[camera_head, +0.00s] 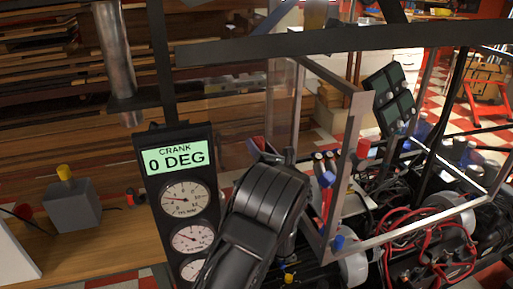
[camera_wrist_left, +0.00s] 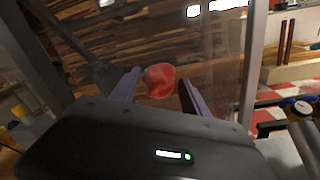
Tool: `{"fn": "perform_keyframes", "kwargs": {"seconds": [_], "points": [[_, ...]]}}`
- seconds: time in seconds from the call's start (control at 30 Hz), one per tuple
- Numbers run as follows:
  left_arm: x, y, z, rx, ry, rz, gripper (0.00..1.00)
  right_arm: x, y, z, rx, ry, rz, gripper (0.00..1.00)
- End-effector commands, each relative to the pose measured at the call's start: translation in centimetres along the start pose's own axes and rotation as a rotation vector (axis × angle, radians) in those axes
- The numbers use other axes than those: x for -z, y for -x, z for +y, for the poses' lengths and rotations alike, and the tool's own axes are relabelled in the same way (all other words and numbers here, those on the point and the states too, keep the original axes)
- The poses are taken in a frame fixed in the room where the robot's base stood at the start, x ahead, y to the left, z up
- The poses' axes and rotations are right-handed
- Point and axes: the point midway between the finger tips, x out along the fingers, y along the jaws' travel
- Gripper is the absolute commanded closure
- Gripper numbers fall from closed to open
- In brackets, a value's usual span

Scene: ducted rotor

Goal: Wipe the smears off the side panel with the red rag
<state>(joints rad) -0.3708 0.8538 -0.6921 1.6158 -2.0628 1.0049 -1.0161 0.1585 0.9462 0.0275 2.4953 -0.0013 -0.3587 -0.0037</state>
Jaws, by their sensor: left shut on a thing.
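The red rag (camera_wrist_left: 160,81) is a bunched lump between the two fingertips of my left gripper (camera_wrist_left: 158,88) in the left wrist view. The gripper is shut on it. In the head view a small bit of red (camera_head: 259,143) shows past the top of my black left wrist, and that wrist hides most of the gripper (camera_head: 262,149). The side panel (camera_head: 284,100) is a clear sheet in a metal frame, close by the rag. Its sheet also shows in the left wrist view (camera_wrist_left: 224,60). I cannot make out smears clearly, or whether the rag touches the panel. My right gripper is not in view.
A gauge column with a "CRANK 0 DEG" display (camera_head: 177,157) stands left of my left wrist. A dark frame bar (camera_head: 340,42) crosses above. Engine parts with red hoses (camera_head: 425,245) lie right of the panel. A grey box with a yellow knob (camera_head: 72,205) sits on the wooden bench.

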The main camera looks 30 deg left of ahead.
Motion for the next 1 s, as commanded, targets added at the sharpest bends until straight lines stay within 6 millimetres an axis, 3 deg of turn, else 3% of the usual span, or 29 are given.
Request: {"fn": "perform_keyframes", "kwargs": {"seconds": [0.57,1.0], "points": [[0.1,0.1,0.2,0.0,0.0,0.0,0.84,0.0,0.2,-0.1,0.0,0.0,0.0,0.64],[1.5,0.3,3.1,-0.002,0.0,0.0,0.84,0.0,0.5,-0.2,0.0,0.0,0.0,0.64]]}}
